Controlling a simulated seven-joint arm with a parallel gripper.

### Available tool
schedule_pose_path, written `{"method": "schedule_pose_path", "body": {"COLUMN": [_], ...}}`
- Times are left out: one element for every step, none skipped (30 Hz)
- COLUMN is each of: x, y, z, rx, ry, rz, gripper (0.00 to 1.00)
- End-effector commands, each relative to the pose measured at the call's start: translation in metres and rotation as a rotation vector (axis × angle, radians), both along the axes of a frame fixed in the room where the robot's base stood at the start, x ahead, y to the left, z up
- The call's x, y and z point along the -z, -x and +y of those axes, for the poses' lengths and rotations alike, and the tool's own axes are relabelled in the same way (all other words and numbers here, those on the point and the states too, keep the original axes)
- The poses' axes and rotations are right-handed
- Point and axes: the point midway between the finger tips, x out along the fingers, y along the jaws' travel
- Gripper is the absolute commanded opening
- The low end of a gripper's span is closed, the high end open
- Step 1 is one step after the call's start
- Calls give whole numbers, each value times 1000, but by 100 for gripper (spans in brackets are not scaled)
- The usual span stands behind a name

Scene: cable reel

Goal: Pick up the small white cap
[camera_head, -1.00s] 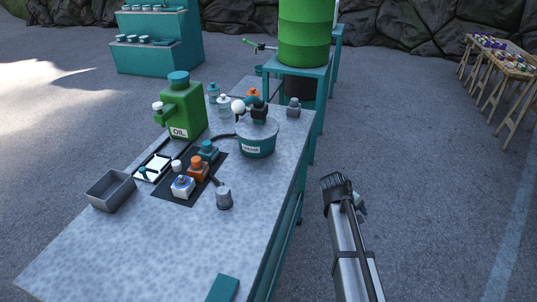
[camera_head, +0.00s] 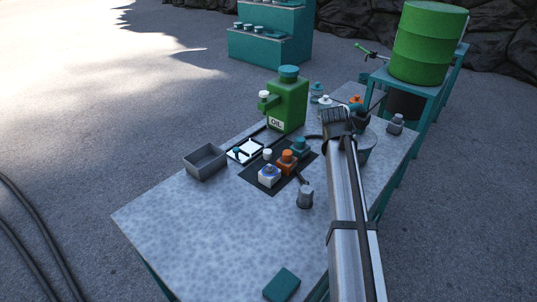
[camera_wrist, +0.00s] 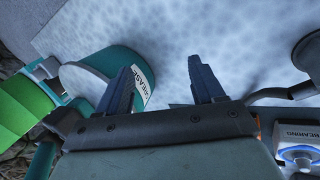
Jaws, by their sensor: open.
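A small white cap-like piece (camera_head: 267,153) is on the black mat (camera_head: 256,188), behind the white-and-blue box (camera_head: 269,176) and left of the orange bottle (camera_head: 287,162). Another white cap (camera_head: 264,94) is on the side spout of the green oil can (camera_head: 289,101). I cannot tell which one the task means. My gripper (camera_wrist: 165,65) is open and empty over the table, beside the teal grease tin (camera_wrist: 122,62). In the head view my arm hides its fingers and most of the tin. No white cap shows clearly in the wrist view.
A grey tray (camera_head: 205,162) and a white pad (camera_head: 244,151) lie left of the mat. The table's front left (camera_head: 200,235) is clear.

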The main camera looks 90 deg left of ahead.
Motion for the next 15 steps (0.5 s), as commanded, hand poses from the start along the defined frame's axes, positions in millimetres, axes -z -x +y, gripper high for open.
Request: {"method": "schedule_pose_path", "body": {"x": [-11,-15,-20,-23,-26,-30,-32,-35,-39,-42,-46,-51,-54,-58,-63], "y": [26,40,57,67,76,86,93,100,110,118,126,136,144,150,158], "z": [22,31,41,48,53,60,64,69,75,80,85,90,94,98,101], "rx": [-48,-75,-107,-129,-147,-167,-184,-199,-222,-240,-258,-283,-301,-317,-338], "ry": [-12,-18,-23,-24,-23,-20,-18,-16,-13,-11,-11,-8,-7,-7,-7], "rz": [38,63,100,127,155,195,224,255,296,327,358,399,427,454,484], "gripper": [68,68,68,68,68,68,68,68,68,68,68,68,68,68,68]}}
